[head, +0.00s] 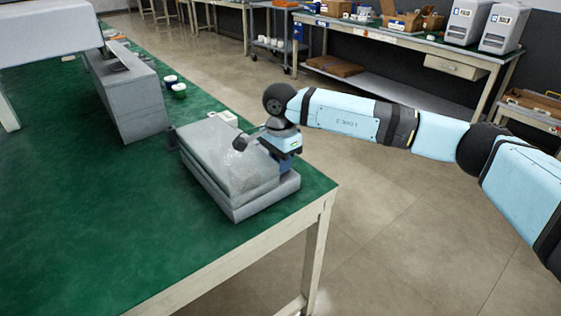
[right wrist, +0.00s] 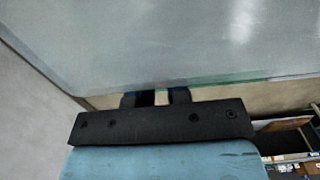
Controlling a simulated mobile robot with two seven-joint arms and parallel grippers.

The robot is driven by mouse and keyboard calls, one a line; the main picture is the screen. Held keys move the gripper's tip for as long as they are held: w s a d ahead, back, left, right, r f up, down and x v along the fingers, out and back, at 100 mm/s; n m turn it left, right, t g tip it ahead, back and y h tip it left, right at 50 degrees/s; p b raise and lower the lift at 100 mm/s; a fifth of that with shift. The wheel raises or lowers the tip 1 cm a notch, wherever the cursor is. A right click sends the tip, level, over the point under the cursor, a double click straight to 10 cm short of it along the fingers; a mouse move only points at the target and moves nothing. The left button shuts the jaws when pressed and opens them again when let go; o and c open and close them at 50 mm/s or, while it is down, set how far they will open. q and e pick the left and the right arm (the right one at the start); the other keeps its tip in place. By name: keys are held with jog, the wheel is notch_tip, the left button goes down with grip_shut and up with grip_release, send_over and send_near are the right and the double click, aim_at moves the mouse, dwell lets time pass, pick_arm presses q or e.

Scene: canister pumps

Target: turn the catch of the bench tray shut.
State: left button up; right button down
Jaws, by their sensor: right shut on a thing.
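The bench tray (head: 215,192) is a grey, lidded box at the near right edge of the green bench. Its pale lid (head: 222,150) lies flat on top and fills the upper part of the right wrist view (right wrist: 180,45). My right gripper (head: 279,161) is at the tray's right side, by the lid's edge. Its two dark fingers (right wrist: 157,98) reach to the tray's side, just below the lid edge. They are shut on a small part there, which looks to be the catch; the fingers and palm mostly hide it, and its angle cannot be told. My left gripper is out of view.
The bench's right edge is close to the tray. Open floor (head: 390,215) lies beyond. A second bench (head: 400,40) stands at the back.

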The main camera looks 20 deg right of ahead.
jog(key=c, duration=1.4)
grip_release()
jog(key=shift+o, duration=0.2)
jog(key=shift+r, duration=0.1)
jog(key=shift+r, duration=0.3)
notch_tip(320, 180, up, 5)
jog(key=shift+f+p, duration=0.1)
jog(key=shift+p, duration=0.55)
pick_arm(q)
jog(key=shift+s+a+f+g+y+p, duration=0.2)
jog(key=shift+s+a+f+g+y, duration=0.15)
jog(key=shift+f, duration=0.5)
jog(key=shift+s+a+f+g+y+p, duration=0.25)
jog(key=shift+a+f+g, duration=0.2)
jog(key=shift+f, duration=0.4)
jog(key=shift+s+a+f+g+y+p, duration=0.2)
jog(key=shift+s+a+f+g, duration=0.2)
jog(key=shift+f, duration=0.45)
pick_arm(e)
notch_tip(320, 180, up, 8)
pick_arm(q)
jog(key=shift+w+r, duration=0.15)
